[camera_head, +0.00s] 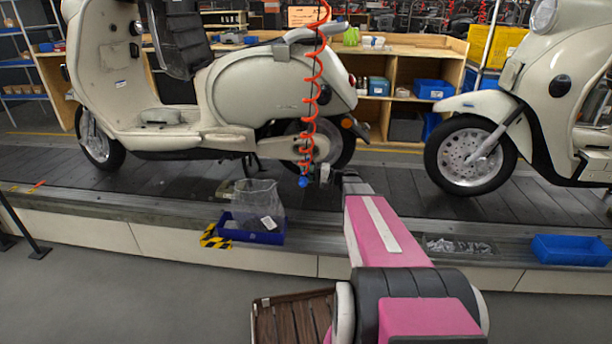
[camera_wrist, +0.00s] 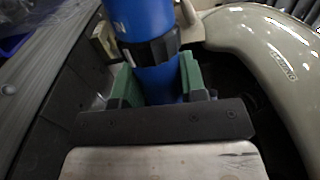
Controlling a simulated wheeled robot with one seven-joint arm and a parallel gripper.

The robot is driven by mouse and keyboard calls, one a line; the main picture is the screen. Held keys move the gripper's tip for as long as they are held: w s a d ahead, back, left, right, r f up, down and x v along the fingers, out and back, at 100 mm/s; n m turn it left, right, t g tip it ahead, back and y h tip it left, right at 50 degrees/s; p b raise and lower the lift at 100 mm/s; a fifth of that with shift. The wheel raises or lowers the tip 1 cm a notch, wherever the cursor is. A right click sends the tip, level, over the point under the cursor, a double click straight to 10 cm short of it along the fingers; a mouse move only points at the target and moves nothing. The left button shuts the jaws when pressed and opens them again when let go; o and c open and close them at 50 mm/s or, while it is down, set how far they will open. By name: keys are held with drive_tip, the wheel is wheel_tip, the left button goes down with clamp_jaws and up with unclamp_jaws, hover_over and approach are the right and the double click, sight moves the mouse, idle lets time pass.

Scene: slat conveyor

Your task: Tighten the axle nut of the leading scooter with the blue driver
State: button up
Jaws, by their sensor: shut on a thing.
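A cream scooter (camera_head: 225,100) stands at the left of the head view, ahead of a second cream scooter (camera_head: 555,110); both face left. The blue driver (camera_head: 304,181) hangs at the lower end of an orange coiled hose (camera_head: 311,90), in front of the left scooter's rear wheel (camera_head: 340,145). My gripper (camera_head: 318,174) is shut on the driver. In the wrist view the blue driver (camera_wrist: 147,25) stands between the green finger pads of my gripper (camera_wrist: 158,82), with a scooter's cream body panel (camera_wrist: 260,55) to the right. I cannot make out the axle nut or the driver's tip.
The scooters stand on a dark slat conveyor (camera_head: 390,200). A blue bin (camera_head: 250,234) with a clear bag sits on its near edge, beside a yellow-black striped piece (camera_head: 214,237). A tray of small parts (camera_head: 460,246) and a blue bin (camera_head: 571,250) are at the right.

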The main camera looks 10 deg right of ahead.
sight(305, 181)
drive_tip(key=shift+w+d, duration=0.3)
drive_tip(key=shift+w, duration=0.5)
idle(1.4)
drive_tip(key=shift+s+a, duration=0.3)
drive_tip(key=shift+s, duration=0.6)
idle(1.1)
drive_tip(key=shift+s+a, duration=0.25)
drive_tip(key=shift+s, duration=0.6)
drive_tip(key=shift+s+a, duration=0.3)
drive_tip(key=shift+s, duration=0.5)
drive_tip(key=shift+s+a, duration=0.25)
drive_tip(key=shift+s, duration=0.6)
